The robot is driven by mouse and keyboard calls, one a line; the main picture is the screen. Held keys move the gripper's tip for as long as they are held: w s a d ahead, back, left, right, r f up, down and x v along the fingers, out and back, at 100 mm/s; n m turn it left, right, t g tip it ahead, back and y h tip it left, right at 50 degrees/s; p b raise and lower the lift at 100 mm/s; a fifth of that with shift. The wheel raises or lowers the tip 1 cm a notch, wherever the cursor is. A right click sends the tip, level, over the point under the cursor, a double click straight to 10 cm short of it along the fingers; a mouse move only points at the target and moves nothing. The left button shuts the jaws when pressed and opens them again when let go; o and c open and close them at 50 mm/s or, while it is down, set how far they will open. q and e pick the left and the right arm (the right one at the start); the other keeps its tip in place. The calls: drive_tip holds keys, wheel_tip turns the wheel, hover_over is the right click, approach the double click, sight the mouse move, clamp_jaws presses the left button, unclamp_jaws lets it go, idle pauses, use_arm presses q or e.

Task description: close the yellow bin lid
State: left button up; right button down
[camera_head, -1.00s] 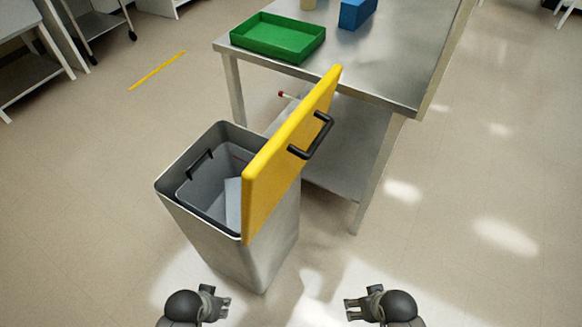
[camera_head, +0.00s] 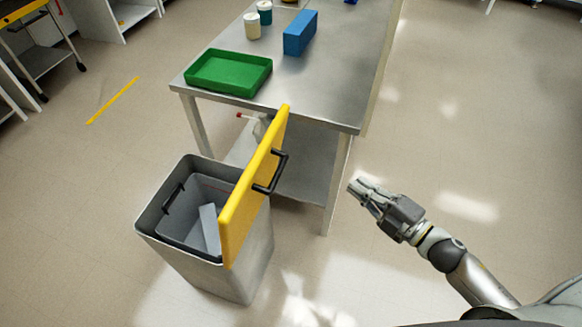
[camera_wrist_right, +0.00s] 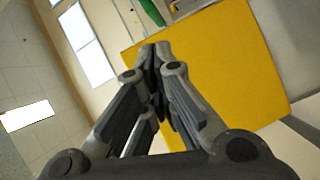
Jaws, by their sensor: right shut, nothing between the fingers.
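The grey bin (camera_head: 215,270) stands on the floor with its yellow lid (camera_head: 250,190) swung up on the right side, standing nearly upright. The lid has a black handle (camera_head: 271,173) on its right face. Inside the open bin is a grey inner container (camera_head: 196,205) with a pale item in it. My right gripper (camera_head: 357,186) is shut and empty, to the right of the lid and apart from it. In the right wrist view the shut fingers (camera_wrist_right: 155,52) show in front of the yellow lid (camera_wrist_right: 230,70). My left gripper is out of view.
A steel table (camera_head: 315,95) stands behind the bin, bearing a green tray (camera_head: 229,73), a blue box (camera_head: 300,33) and small jars. Its near leg (camera_head: 337,185) is between the lid and my right gripper in the picture. The floor at right is clear.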

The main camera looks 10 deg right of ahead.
drive_tip(key=s+a+r+n+g+y+p, duration=0.2)
drive_tip(key=s+a+r+n+g+y, duration=0.3)
drive_tip(key=n, duration=0.4)
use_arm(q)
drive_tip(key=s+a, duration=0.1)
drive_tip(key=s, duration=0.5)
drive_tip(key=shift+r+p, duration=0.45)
use_arm(e)
drive_tip(key=w+a+r+g+y, duration=0.1)
drive_tip(key=w+a, duration=0.4)
drive_tip(key=a, duration=0.6)
drive_tip(key=shift+w+a, duration=0.15)
drive_tip(key=shift+w, duration=0.2)
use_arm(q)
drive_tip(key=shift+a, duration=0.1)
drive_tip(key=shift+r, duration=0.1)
use_arm(e)
drive_tip(key=shift+r, duration=0.1)
